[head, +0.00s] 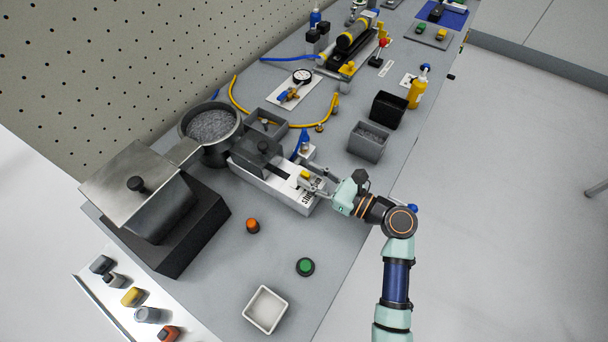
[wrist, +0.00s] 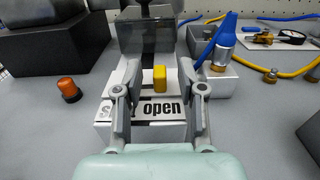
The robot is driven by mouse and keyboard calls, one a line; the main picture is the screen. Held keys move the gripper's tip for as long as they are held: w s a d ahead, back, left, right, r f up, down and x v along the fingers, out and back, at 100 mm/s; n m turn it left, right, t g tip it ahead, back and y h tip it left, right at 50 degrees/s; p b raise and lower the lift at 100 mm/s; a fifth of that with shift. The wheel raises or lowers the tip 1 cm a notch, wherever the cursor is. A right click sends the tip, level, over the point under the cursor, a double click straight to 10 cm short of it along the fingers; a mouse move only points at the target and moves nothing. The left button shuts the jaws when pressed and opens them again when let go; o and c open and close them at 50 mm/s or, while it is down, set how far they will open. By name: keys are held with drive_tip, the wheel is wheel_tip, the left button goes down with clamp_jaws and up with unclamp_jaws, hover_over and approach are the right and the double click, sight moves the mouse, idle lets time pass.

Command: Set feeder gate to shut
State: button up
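The feeder gate shows as a small yellow tab (wrist: 160,78) in a white block (wrist: 110,112) in the wrist view. The block's front label reads "open" on the right; the word on the left starts with "s" and is partly hidden by a finger. The tab stands on the right, above "open". In the head view the yellow tab (head: 305,175) is at the right end of the white feeder base (head: 262,180). My gripper (wrist: 154,88) is open, one finger on each side of the tab, with gaps showing; contact cannot be told in the head view (head: 318,182).
A dark hopper block (wrist: 148,36) stands behind the tab. A blue-capped fitting (wrist: 223,45) is close on the right, and an orange button (wrist: 68,88) is on the left. A grey bin (head: 368,143) and green button (head: 305,266) stand nearby. The bench front is mostly clear.

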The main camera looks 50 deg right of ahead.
drive_tip(key=shift+w+a, duration=0.15)
drive_tip(key=shift+w, duration=0.8)
clamp_jaws()
